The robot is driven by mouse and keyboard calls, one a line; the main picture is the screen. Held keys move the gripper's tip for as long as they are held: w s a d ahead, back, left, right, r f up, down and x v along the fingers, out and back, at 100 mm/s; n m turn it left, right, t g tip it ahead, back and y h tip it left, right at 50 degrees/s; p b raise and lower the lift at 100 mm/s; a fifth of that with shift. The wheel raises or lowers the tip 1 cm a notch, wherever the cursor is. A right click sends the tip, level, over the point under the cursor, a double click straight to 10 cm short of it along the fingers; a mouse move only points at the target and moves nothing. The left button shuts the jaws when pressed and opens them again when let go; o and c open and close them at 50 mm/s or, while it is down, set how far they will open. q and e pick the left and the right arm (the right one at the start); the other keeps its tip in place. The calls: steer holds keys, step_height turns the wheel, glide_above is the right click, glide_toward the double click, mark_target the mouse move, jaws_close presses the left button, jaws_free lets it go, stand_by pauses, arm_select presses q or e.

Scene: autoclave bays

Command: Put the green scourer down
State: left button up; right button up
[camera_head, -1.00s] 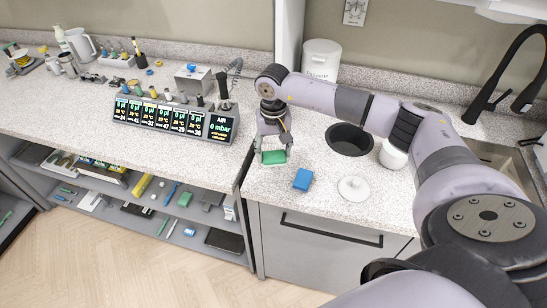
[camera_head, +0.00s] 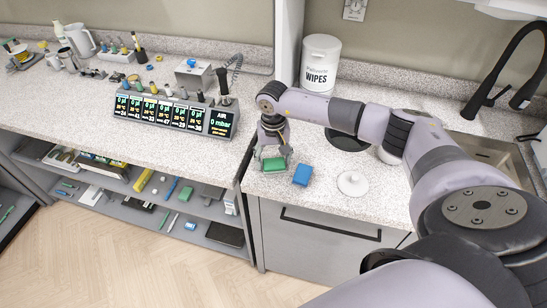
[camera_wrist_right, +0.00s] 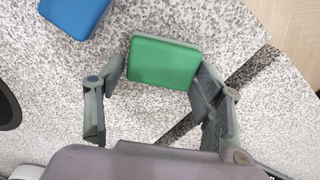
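The green scourer (camera_head: 273,164) lies flat near the front left corner of the right-hand counter. My right gripper (camera_head: 272,152) is directly over it, with its fingers spread either side of it. In the right wrist view the green scourer (camera_wrist_right: 163,62) shows between the fingertips of my right gripper (camera_wrist_right: 160,78). A narrow strip of counter shows between the left finger and the scourer; the right finger is close to its edge, and I cannot tell whether it touches. My left gripper is not in view.
A blue block (camera_head: 303,175) lies just right of the scourer, and a white round lid (camera_head: 352,184) further right. A gap (camera_head: 241,170) separates this counter from the left one. A dark round opening (camera_head: 347,138) and a wipes tub (camera_head: 319,64) stand behind.

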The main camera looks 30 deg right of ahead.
mark_target(273, 159)
steer(key=shift+o, duration=1.2)
steer(key=shift+r, duration=0.35)
step_height(273, 159, up, 12)
steer(key=b, duration=0.4)
steer(key=shift+f, duration=0.15)
